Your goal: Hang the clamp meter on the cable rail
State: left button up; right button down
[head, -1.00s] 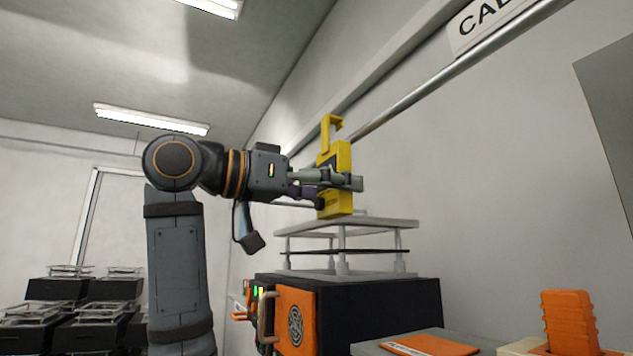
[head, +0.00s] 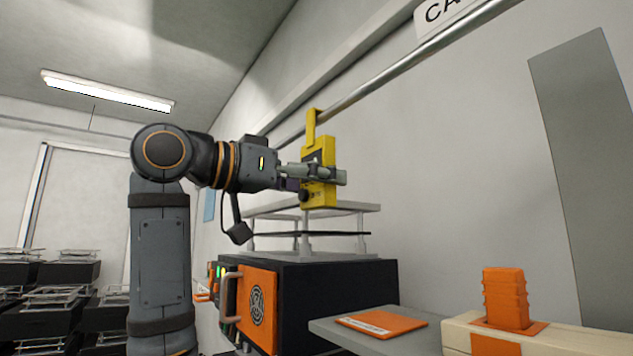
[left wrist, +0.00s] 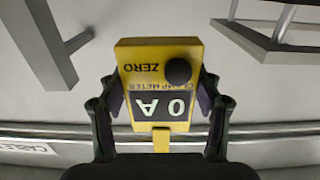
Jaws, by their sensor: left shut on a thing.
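The yellow clamp meter (head: 319,192) is upright, with its hook (head: 311,124) at the top. My left gripper (head: 322,174) is shut on its body, one finger on each side, and holds it in the air. In the head view the hook's top overlaps the grey cable rail (head: 370,84). In the left wrist view the meter (left wrist: 158,52) shows its dark knob and display upside down, and its hook crosses in front of the rail (left wrist: 270,130). I cannot tell whether the hook rests on the rail. My right gripper is not in view.
Below the meter, a grey rack (head: 360,208) stands on a dark cabinet (head: 340,285) with an orange door. A grey shelf (head: 330,326) with an orange plate and an orange ribbed handle (head: 505,295) are at right.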

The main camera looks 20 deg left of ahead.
pick_arm(q)
jog(key=o, duration=1.5)
jog(key=shift+s+a, duration=0.1)
jog(key=v, duration=1.1)
jog(key=shift+s, duration=0.35)
jog(key=shift+a, duration=0.1)
